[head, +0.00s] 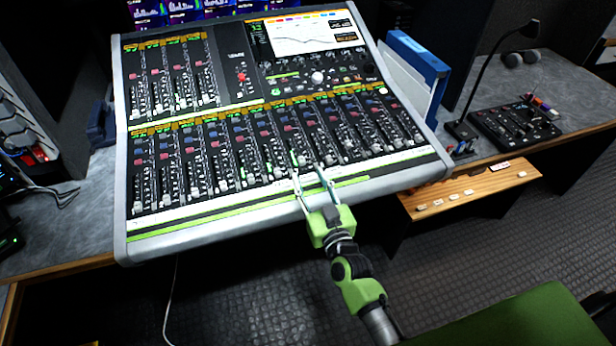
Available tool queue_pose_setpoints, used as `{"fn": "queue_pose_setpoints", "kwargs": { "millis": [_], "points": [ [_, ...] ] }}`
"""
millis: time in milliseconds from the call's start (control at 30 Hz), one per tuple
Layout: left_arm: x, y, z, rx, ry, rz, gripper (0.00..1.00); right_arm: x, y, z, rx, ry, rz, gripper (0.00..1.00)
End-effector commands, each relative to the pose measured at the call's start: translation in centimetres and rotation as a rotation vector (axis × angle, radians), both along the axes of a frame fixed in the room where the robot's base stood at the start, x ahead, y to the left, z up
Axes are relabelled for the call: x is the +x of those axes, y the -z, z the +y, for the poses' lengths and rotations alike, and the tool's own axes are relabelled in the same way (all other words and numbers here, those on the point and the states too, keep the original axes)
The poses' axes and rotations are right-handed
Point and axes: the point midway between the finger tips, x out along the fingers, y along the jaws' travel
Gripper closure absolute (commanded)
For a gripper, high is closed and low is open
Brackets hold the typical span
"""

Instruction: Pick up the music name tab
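Several small white tabs (437,203) lie in a row on a wooden ledge (470,188) right of the mixing console. A larger light tab or label (499,165) lies further back on the same ledge. Their lettering is too small to read, so I cannot tell which is the music name tab. My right gripper (308,170) is over the front edge of the console, left of the ledge and well apart from the tabs. Its two fingers are spread, with nothing visible held between them. My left gripper is not in view.
The large mixing console (190,236) fills the middle of the desk. A blue-and-white binder (425,62) stands at its right. A gooseneck lamp or microphone (490,75) and a small black control panel (515,125) stand further right. A green surface (520,322) is at the lower right.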

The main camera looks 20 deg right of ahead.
Motion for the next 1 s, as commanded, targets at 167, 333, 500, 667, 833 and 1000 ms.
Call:
{"fn": "queue_pose_setpoints", "kwargs": {
  "millis": [167,333,500,667,833,1000],
  "points": [
    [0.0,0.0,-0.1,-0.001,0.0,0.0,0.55,0.1,0.1,0.0,0.0,0.0,0.001,0.62],
    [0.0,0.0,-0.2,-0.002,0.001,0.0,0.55,0.0,0.1,0.0,0.0,0.0,0.001,0.83],
    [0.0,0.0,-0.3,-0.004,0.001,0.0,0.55,0.0,0.0,0.0,0.0,0.0,0.001,0.83],
    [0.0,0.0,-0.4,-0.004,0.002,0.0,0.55,0.0,0.0,0.0,0.0,0.0,0.001,0.83],
    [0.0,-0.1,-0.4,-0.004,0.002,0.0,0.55,0.0,-0.9,0.0,0.0,0.001,0.0,0.83],
    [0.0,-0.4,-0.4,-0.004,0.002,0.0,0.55,-0.2,-3.6,-0.1,0.001,0.003,-0.002,0.83]
  ]
}}
